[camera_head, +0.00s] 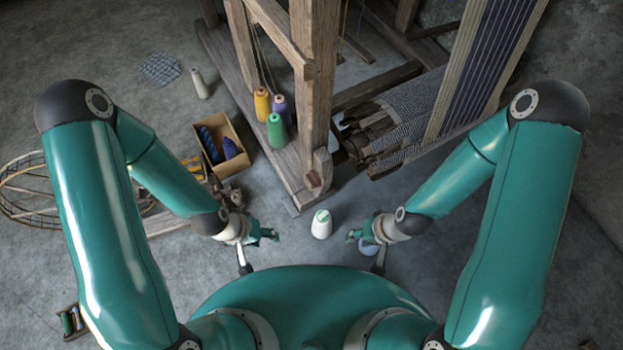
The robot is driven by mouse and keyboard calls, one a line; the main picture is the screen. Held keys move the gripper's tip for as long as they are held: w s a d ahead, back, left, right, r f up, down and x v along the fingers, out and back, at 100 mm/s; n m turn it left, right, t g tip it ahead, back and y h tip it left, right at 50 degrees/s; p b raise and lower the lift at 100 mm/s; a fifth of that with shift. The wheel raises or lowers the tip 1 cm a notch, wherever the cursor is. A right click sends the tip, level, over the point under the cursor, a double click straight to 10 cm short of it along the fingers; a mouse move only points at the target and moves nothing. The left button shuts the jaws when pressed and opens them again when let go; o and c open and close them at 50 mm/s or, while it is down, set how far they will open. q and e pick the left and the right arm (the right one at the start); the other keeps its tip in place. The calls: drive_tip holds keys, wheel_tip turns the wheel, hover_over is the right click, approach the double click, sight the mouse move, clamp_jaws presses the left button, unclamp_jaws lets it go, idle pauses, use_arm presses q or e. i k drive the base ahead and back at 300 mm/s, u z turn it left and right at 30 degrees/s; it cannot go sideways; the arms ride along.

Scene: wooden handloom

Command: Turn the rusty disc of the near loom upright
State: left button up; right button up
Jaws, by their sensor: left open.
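The near loom's upright (316,90) is a thick wooden post in the upper middle of the head view. A small rusty-brown piece (313,180), which looks like the disc, sits low on its near face. It is too small to tell how it is turned. My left gripper (268,234) is open, below and left of the disc, apart from it. My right gripper (356,234) is below and right of the disc, also apart from it. Its jaws are too small to read. Neither gripper is seen holding anything.
Coloured yarn cones (276,130) stand on the loom's base beam. A cardboard box (233,165) with blue spools is left. The cloth roll (400,130) is right. A wire reel (30,190) lies far left.

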sight(314, 180)
drive_tip(key=u, duration=1.35)
drive_tip(key=i, duration=0.1)
drive_tip(key=z, duration=2.55)
drive_tip(key=k, duration=1.3)
drive_tip(key=u, duration=1.35)
drive_tip(key=i, duration=1.05)
drive_tip(key=z, duration=0.05)
